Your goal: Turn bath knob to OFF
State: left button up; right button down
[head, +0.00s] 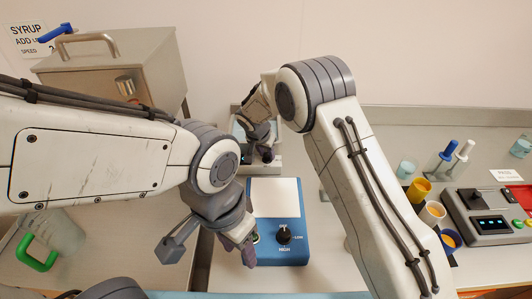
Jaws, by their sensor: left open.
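The bath is a blue box (300,251) with a white top plate (274,197), in the middle front of the head view. Its black knob (284,235) sits on the front panel, with a LOW label to its right and a HIGH label below it. The OFF label does not show. My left gripper (243,250) is open at the left end of this panel, left of the knob and apart from it, and it covers part of the panel. My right gripper (264,150) is farther back, over a small grey device; its fingers are too small and dark to read.
A steel hopper (110,75) with a blue lever stands at the back left. A green-handled jug (55,235) is at the far left. On the right are several cups (433,212), two bottles (450,155) and a grey-red control box (490,215). My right arm crosses the counter right of the bath.

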jog(key=shift+n, duration=0.3)
jog(key=shift+n+b, duration=0.45)
jog(key=shift+n, duration=0.05)
jog(key=shift+d+n+t+y, duration=0.1)
jog(key=shift+n+t+y, duration=0.2)
jog(key=shift+n+y, duration=0.35)
jog(key=shift+r+n+p, duration=0.15)
jog(key=shift+n+p, duration=0.2)
jog(key=shift+n, duration=0.2)
jog(key=n+y+p, duration=0.1)
jog(key=n+p, duration=0.2)
jog(key=shift+d+r+p, duration=0.15)
jog(key=shift+p, duration=0.25)
jog(key=shift+w+f+n+y, duration=0.1)
jog(key=shift+f+n+y, duration=0.1)
jog(key=shift+n+y, duration=0.4)
jog(key=shift+f+n, duration=0.1)
jog(key=shift+n, duration=0.4)
jog(key=n+b, duration=0.1)
jog(key=b, duration=0.1)
jog(key=n+y+b, duration=0.1)
jog(key=b, duration=0.1)
jog(key=shift+f+n+g+b, duration=0.2)
jog(key=shift+n+g+b, duration=0.1)
jog(key=shift+g+b, duration=0.1)
jog(key=shift+r+n+b, duration=0.25)
jog(key=shift+n+b, duration=0.15)
jog(key=shift+b, duration=0.4)
